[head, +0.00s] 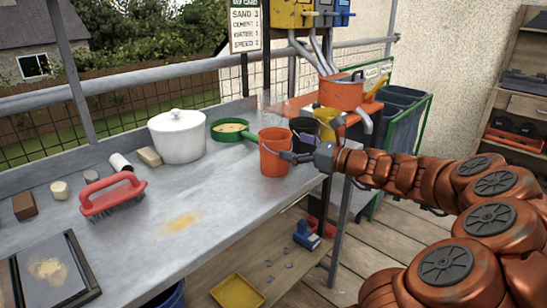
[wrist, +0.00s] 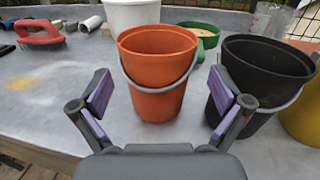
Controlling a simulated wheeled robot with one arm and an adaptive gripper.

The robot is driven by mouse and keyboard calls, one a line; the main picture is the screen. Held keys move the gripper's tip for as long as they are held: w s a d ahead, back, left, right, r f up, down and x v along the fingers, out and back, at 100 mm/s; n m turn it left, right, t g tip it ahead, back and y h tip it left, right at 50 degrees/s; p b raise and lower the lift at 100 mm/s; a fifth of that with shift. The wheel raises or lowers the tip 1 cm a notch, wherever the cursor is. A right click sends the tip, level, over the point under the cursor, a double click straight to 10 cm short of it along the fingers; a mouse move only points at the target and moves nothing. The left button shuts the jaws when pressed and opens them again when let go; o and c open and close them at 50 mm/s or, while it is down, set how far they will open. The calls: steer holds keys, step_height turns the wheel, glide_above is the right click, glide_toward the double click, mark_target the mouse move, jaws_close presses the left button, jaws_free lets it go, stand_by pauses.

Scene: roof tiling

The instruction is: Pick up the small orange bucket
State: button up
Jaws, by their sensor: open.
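The small orange bucket (head: 274,157) stands upright on the grey metal bench, near its right end. In the wrist view the orange bucket (wrist: 157,88) is straight ahead, with its thin grey handle hanging across its front. My gripper (head: 296,156) comes in from the right in the head view. In the wrist view my gripper (wrist: 160,95) is open, with purple pads spread to either side of the bucket's lower part. The fingers appear just in front of the bucket, and nothing is between them and held. I cannot tell whether a fingertip touches it.
A black bucket (wrist: 262,80) stands close to the right of the orange one, near my right finger. A white lidded pot (head: 178,137) and a green sieve (head: 232,131) stand behind. A red brush (head: 112,194) lies left on the bench (head: 150,250). The bench front is mostly clear.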

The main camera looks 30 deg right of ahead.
mark_target(277, 142)
steer(key=shift+b+x, duration=0.65)
steer(key=shift+x, duration=2.05)
steer(key=shift+s+a, duration=0.1)
steer(key=c, duration=0.8)
